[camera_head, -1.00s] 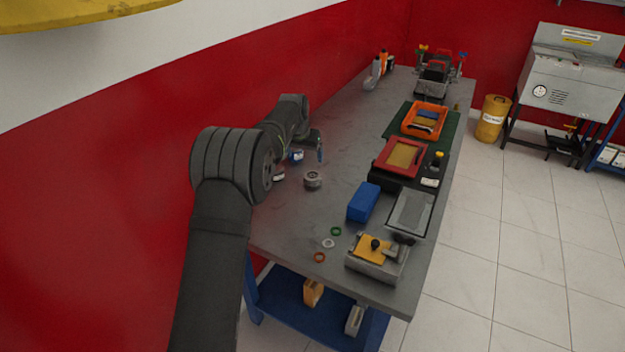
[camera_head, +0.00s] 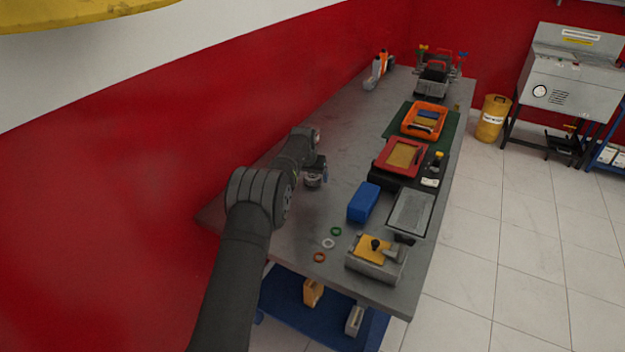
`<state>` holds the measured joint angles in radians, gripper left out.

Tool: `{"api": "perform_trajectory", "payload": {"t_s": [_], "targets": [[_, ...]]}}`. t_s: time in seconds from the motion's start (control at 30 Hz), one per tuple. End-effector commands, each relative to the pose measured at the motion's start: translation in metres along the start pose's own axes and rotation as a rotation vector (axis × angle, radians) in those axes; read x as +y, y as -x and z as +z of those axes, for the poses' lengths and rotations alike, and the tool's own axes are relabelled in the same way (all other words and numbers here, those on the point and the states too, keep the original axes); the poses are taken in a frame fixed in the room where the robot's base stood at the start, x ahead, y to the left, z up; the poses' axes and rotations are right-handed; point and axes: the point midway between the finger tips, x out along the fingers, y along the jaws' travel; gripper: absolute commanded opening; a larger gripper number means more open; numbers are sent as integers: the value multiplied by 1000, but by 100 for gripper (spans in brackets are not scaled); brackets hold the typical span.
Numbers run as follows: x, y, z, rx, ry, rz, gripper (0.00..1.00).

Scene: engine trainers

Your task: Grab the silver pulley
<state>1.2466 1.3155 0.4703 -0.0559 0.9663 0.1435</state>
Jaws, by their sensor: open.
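A blue box (camera_head: 364,202) stands to the right of the pulley. Green (camera_head: 335,231), white (camera_head: 328,243) and red (camera_head: 319,257) rings lie nearer the front. Red (camera_head: 382,160) and orange (camera_head: 408,126) trays sit along the right. The bench's middle is fairly clear.

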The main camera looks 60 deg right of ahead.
Motion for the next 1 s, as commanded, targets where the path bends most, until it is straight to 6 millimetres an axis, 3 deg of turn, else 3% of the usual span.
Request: {"api": "perform_trajectory", "payload": {"t_s": [0.17, 0.47, 0.77, 1.0], "targets": [[0, -16, 1, -1, 0, -1, 84], [0, -18, 0, 0, 0, -1, 84], [0, -18, 0, 0, 0, -1, 25], [-1, -17, -1, 2, 0, -1, 22]]}}
